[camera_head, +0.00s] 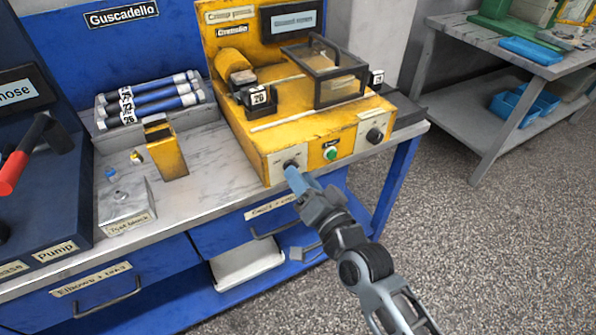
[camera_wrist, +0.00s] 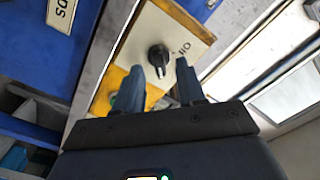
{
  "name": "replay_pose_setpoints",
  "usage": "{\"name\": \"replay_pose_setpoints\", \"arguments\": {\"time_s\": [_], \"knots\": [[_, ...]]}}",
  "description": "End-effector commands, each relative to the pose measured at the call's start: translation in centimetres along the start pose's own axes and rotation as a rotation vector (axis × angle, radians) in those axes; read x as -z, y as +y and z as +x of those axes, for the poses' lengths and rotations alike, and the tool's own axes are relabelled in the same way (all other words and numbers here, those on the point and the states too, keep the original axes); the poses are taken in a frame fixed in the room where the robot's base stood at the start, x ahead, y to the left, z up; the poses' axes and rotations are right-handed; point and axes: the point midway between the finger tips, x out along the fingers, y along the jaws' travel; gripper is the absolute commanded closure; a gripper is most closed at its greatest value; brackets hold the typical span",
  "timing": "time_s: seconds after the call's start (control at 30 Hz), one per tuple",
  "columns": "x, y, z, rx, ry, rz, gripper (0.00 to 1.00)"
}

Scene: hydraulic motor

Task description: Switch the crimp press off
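The yellow crimp press (camera_head: 285,115) stands on the right part of the blue workbench. Its front face carries a black rotary knob on a pale plate at the left, a green button (camera_head: 331,153) in the middle and another black knob (camera_head: 374,135) at the right. My gripper (camera_head: 292,172) is right in front of the left knob and partly hides it. In the wrist view the left knob (camera_wrist: 158,56) sits just beyond and between my two fingertips, which are apart. Lettering on its plate (camera_wrist: 180,35) is only partly readable. I cannot tell whether the fingers touch the knob.
Blue-and-silver cylinders (camera_head: 150,98) lie in a grey tray left of the press. A yellow block (camera_head: 165,150) and a grey test block (camera_head: 125,200) stand on the bench top. Drawers with handles (camera_head: 262,232) lie below the front edge. Floor (camera_head: 470,240) is clear at right.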

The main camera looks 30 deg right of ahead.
Motion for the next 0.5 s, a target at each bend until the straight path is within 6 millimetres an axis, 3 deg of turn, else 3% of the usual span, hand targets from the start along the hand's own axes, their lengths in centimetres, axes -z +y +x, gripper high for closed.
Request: {"name": "replay_pose_setpoints", "arguments": {"time_s": [0.2, 0.5], "knots": [[0.1, 0.0, 1.8, -0.001, 0.001, -0.001, 0.61], [0.0, 0.0, 2.0, -0.001, 0.0, -0.001, 0.61]]}}
